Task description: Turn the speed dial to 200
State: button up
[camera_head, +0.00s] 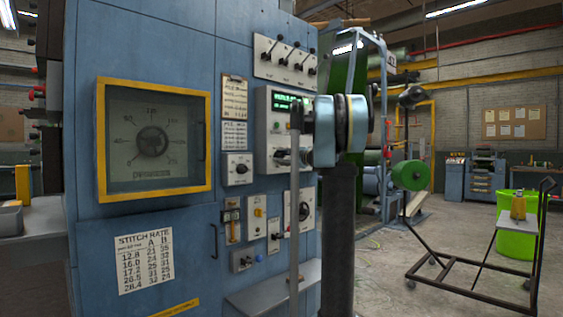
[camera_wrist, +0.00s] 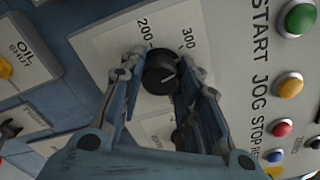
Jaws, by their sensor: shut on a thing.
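The speed dial is a round black knob (camera_wrist: 158,75) on a pale plate, with 200 and 300 printed beside tick marks. A light pointer line on its face points towards the right finger, below the 300 mark and away from the 200 mark. My gripper (camera_wrist: 160,68) is shut on the knob, one finger on each side. The fingers hide part of the scale. In the head view my arm stands in front of the control panel (camera_head: 263,152) and the dial cannot be made out clearly.
Green, orange, red and blue buttons run beside the dial, with the green START button (camera_wrist: 300,18) at the top right. A yellow-framed gauge (camera_head: 101,150) is on the blue cabinet to the left. A cart (camera_head: 455,290) stands on open floor to the right.

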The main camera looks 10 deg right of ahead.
jog(key=n, duration=0.4)
jog(key=shift+s+f+n, duration=0.1)
jog(key=shift+n, duration=0.3)
jog(key=n, duration=0.3)
jog(key=shift+n, duration=3.9)
jog(key=o, duration=1.1)
jog(key=shift+c, duration=0.2)
